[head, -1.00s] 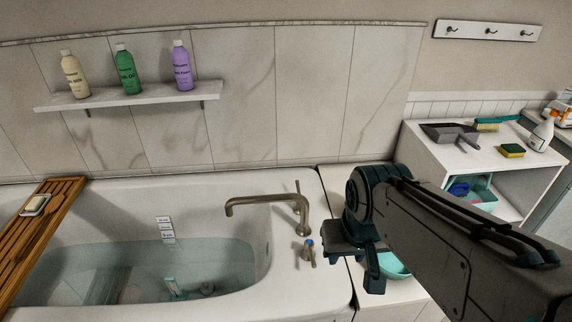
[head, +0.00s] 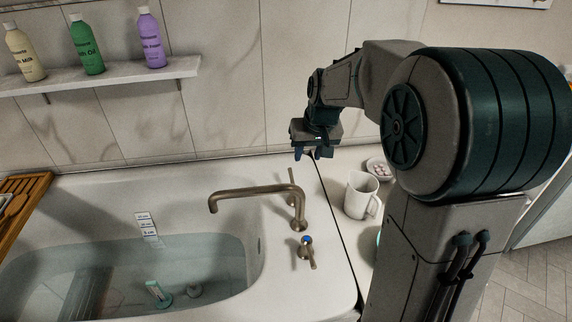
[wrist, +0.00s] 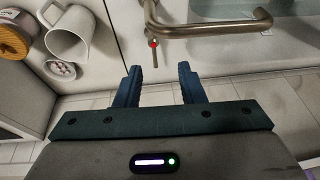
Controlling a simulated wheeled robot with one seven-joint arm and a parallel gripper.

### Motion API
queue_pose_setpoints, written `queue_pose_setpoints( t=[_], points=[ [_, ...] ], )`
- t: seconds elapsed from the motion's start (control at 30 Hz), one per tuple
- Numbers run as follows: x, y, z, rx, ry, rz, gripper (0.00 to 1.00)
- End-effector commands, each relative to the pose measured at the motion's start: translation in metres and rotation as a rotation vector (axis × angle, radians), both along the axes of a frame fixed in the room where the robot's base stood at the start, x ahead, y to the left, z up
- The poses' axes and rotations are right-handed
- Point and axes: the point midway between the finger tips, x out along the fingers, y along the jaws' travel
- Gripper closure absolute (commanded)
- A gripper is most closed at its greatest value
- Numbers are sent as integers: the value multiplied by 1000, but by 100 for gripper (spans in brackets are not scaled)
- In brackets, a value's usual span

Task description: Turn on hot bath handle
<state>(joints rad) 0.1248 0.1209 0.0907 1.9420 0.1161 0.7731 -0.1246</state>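The bath's hot handle (wrist: 154,48) is a thin metal lever with a red mark, seen in the wrist view beside the base of the bronze spout (wrist: 215,30). In the head view the hot handle (head: 291,188) is behind the spout (head: 255,192) and partly hidden by it. The blue-marked handle (head: 307,249) stands in front. My gripper (head: 313,154) is above the bath's back right corner, beyond the taps. In the wrist view my gripper (wrist: 160,67) is open and empty. The lever's end lines up with the gap between its fingertips; I cannot tell the depth.
A white mug (head: 360,195) and a small dish (head: 378,170) stand on the ledge right of the bath. The bathtub (head: 190,195) holds water. A shelf (head: 110,76) with bottles is on the tiled wall. A wooden-topped jar (wrist: 14,36) shows in the wrist view.

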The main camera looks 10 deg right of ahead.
Motion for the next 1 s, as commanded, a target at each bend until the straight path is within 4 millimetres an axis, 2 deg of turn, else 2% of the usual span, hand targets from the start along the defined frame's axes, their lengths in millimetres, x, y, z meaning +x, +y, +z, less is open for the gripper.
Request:
queue_pose_setpoints(
  t=[0.03,0.2,0.3,0.4,0.53,0.77,1.0],
  points=[
    [23,-3,-25,11,-1,0,64],
    [90,-10,-76,54,-26,5,64],
    [123,-16,-105,78,-43,2,64],
    [147,-21,-128,97,-56,-1,64],
    [167,-27,-148,114,-69,-7,64],
    [179,-27,-166,122,-73,-8,64],
    [195,-18,-208,121,-71,-7,64]
  ],
)
